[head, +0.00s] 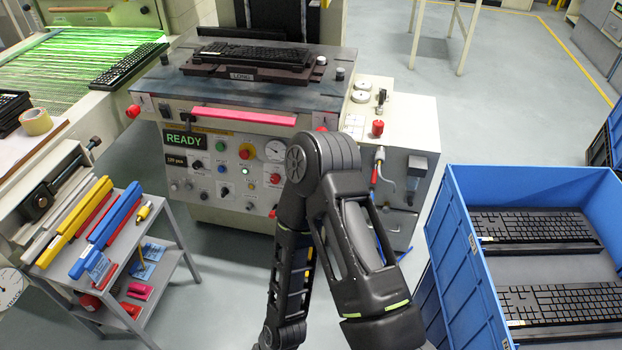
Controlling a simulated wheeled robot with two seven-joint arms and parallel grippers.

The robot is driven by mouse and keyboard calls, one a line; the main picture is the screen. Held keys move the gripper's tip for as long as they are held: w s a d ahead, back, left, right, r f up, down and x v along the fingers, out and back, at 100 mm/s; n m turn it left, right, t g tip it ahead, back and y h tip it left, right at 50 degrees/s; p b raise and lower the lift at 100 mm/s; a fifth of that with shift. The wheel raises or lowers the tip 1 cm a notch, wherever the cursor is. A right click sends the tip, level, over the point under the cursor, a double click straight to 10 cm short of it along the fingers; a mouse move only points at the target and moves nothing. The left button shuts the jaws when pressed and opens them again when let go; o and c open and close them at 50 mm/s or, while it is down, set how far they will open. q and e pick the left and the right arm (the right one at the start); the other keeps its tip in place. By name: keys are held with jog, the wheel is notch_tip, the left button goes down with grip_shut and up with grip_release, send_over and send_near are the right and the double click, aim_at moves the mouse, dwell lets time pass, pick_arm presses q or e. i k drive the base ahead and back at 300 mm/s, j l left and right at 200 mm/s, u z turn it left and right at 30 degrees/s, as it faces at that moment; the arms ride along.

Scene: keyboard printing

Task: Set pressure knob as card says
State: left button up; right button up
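The printing machine's front panel (215,172) carries a round pressure gauge (274,150), several small knobs and buttons, and a red knob (276,179) below the gauge. Another red knob (377,128) sits on the unit at the machine's right side. The labels are too small to read, so I cannot tell which is the pressure knob. A dark plate on the machine bears a "LONG" label (242,76). I cannot identify the card for certain; small blue cards (152,251) lie on the cart. One of my arms covers the panel's right part. Neither gripper shows.
A green "READY" display (184,140) is lit. A keyboard (255,54) rests on the machine. A grey cart (178,262) with coloured tools stands at left. A blue crate (475,275) with keyboards stands at right. A pink bar (242,116) crosses the machine's front edge.

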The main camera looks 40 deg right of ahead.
aim_at(275, 179)
jog(key=z, duration=1)
